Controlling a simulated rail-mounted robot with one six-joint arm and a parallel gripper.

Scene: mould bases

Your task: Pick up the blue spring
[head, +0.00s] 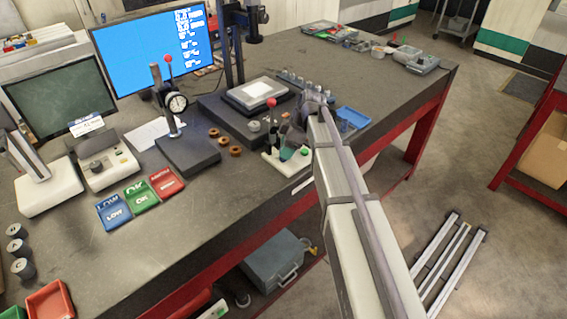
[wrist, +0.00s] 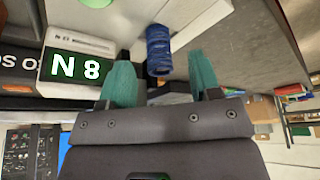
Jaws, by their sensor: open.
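The blue spring (wrist: 158,48) is a short dark-blue coil in the wrist view, at the top middle. In the picture it lies between the two teal fingers of my gripper (wrist: 161,75), with a gap on each side. The fingers are apart and hold nothing. I cannot tell how far the spring is beyond the fingertips. In the head view my gripper (head: 290,145) is low over the bench beside a small white fixture with a red-knobbed lever. I cannot make out the spring there; my arm hides part of that area.
A device with a green "N 8" display (wrist: 78,67) is close to the left finger in the wrist view. In the head view, a blue tray (head: 353,118) is right of my arm. A dial gauge stand (head: 188,155) and brown rings (head: 224,142) are to the left.

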